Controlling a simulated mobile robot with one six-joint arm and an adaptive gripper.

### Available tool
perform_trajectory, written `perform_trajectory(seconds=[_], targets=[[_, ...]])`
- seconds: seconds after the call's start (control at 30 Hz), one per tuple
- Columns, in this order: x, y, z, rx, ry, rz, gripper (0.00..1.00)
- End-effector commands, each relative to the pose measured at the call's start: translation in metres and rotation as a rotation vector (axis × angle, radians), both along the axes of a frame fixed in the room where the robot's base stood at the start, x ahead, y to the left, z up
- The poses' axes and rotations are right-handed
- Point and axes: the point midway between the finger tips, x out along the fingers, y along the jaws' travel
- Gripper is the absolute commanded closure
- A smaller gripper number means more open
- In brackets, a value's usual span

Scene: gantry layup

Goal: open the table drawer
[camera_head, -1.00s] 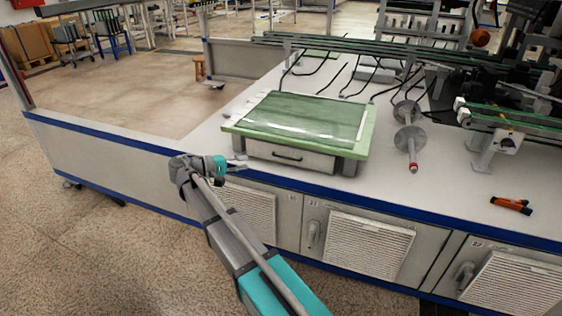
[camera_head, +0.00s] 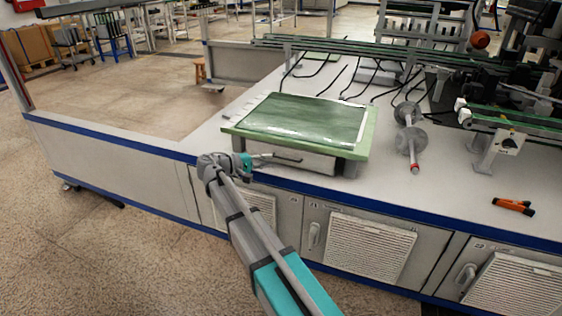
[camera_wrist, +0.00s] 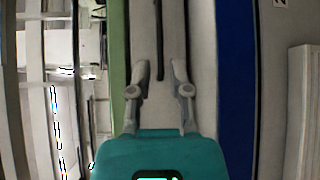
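The drawer (camera_head: 310,165) has a pale front under the small table with a green top (camera_head: 300,118). It looks shut. Its dark bar handle (camera_head: 285,160) is partly covered by my gripper (camera_head: 265,156) at the left end in the head view. In the wrist view, my gripper (camera_wrist: 162,65) is open, with two grey fingers apart. The handle (camera_wrist: 159,40) shows as a dark bar running between the fingers, its near end between them. I cannot tell whether the fingers touch it or how far in front of it they are.
The small table stands on a big white bench (camera_head: 390,185) with a blue front edge. Cabinet doors (camera_head: 365,240) lie below it.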

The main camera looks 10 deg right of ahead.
Motion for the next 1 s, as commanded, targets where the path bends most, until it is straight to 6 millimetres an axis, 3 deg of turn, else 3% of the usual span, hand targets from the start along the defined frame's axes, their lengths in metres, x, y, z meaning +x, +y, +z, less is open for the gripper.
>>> perform_trajectory(seconds=[0.2, 0.4, 0.83, 0.87, 1.0], targets=[[0.007, -0.031, -0.005, 0.000, 0.000, -0.001, 0.74], [0.012, -0.048, -0.007, 0.000, 0.000, 0.000, 0.74], [0.013, -0.053, -0.008, 0.000, 0.000, 0.001, 0.74], [0.013, -0.053, -0.008, 0.000, 0.000, 0.001, 0.76], [0.013, -0.053, -0.008, 0.000, 0.000, 0.001, 1.00]])
